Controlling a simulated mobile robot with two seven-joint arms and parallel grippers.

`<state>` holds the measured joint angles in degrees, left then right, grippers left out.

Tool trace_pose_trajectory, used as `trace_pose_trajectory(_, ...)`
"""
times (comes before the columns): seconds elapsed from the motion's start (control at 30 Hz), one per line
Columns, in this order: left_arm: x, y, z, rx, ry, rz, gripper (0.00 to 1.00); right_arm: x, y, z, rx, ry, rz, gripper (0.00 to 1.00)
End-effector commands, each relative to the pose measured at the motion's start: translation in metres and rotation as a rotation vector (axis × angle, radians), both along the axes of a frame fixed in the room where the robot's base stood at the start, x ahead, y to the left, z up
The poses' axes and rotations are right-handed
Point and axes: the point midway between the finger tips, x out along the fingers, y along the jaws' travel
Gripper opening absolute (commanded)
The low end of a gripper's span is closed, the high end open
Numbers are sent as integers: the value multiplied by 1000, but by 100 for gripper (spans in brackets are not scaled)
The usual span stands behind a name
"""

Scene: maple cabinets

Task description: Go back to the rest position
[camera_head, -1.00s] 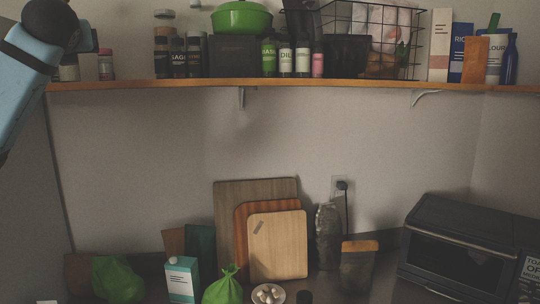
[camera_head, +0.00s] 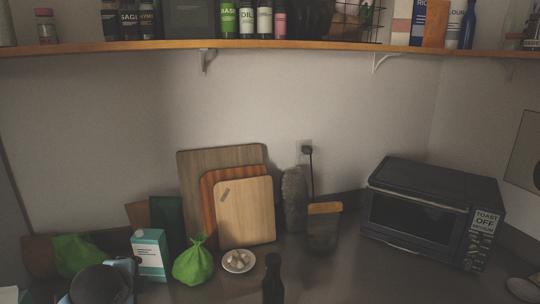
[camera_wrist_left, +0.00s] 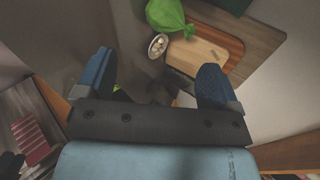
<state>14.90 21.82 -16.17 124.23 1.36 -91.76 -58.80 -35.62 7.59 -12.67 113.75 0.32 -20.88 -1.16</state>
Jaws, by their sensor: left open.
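My left gripper (camera_wrist_left: 156,72) shows in the left wrist view with its two blue fingers spread wide apart and nothing between them. Beyond the fingers that view shows the counter, a green bag and cutting boards. In the head view, part of my left arm (camera_head: 98,284) shows at the bottom left, in front of a green bag and near a milk carton. The fingers cannot be made out there. My right gripper is in neither view.
A wooden shelf (camera_head: 280,45) with jars crosses the top. On the counter stand a carton (camera_head: 149,254), a green bag (camera_head: 193,262), a bowl (camera_head: 238,261), cutting boards (camera_head: 245,212), a dark bottle (camera_head: 272,280) and a toaster oven (camera_head: 418,215).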

Motion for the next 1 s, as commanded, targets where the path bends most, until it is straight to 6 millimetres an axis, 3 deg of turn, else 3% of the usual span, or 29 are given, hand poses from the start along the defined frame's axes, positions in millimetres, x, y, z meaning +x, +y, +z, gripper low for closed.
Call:
trace_pose_trajectory(0.03, -22, -7, -25, -79, 35, 47, 87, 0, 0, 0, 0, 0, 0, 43)
trace_pose_trajectory(0.1, -52, -13, -52, -191, 72, 131, 87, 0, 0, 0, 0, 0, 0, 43)
trace_pose_trajectory(0.3, -142, -27, -113, -476, 185, 421, 87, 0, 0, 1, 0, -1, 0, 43)
trace_pose_trajectory(0.5, -218, -32, -144, -666, 268, 705, 87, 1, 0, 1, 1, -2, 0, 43)
trace_pose_trajectory(0.7, -276, -33, -157, -778, 321, 940, 87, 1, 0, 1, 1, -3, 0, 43)
trace_pose_trajectory(0.8, -300, -33, -162, -820, 336, 1045, 87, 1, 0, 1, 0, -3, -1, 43)
trace_pose_trajectory(1.0, -264, -49, -202, -921, 228, 921, 87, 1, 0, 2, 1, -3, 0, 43)
